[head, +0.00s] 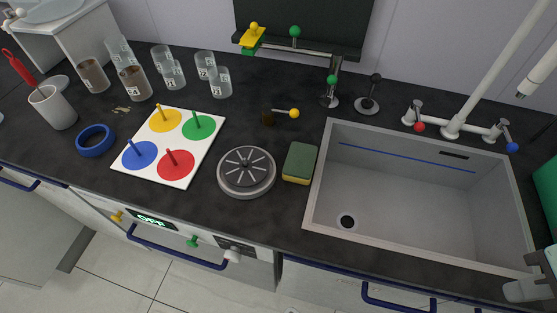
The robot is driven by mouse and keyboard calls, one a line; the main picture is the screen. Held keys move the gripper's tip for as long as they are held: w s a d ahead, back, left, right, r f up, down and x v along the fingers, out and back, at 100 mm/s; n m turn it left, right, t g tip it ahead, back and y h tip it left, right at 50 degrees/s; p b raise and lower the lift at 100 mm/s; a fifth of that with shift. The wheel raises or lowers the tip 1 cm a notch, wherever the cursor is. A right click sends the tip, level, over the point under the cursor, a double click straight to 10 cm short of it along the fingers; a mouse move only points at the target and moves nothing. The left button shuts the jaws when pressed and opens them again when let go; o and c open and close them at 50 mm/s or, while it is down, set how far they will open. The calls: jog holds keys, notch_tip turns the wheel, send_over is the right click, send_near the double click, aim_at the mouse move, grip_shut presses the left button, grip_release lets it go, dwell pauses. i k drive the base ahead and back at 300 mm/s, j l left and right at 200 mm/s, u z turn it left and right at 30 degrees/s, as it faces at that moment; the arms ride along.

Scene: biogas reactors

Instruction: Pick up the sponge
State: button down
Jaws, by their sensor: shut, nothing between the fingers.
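The sponge (300,161) lies flat on the dark countertop, with a green top and a yellow layer showing along its front edge. It sits just left of the sink's left rim and right of a round grey metal disc. My gripper (516,291) shows in part at the lower right edge of the head view, by the sink's front right corner. It is shut and empty, well to the right of the sponge and apart from it. The rest of my gripper is cut off by the frame.
The sink (400,205) lies between the sponge and my gripper, with a faucet (453,128) behind it. The round metal disc (246,171) stands close left of the sponge. A yellow-knobbed lever (293,113) is behind the sponge. Counter in front of the sponge is clear.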

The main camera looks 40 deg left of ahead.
aim_at(298, 165)
jog(key=u, duration=1.35)
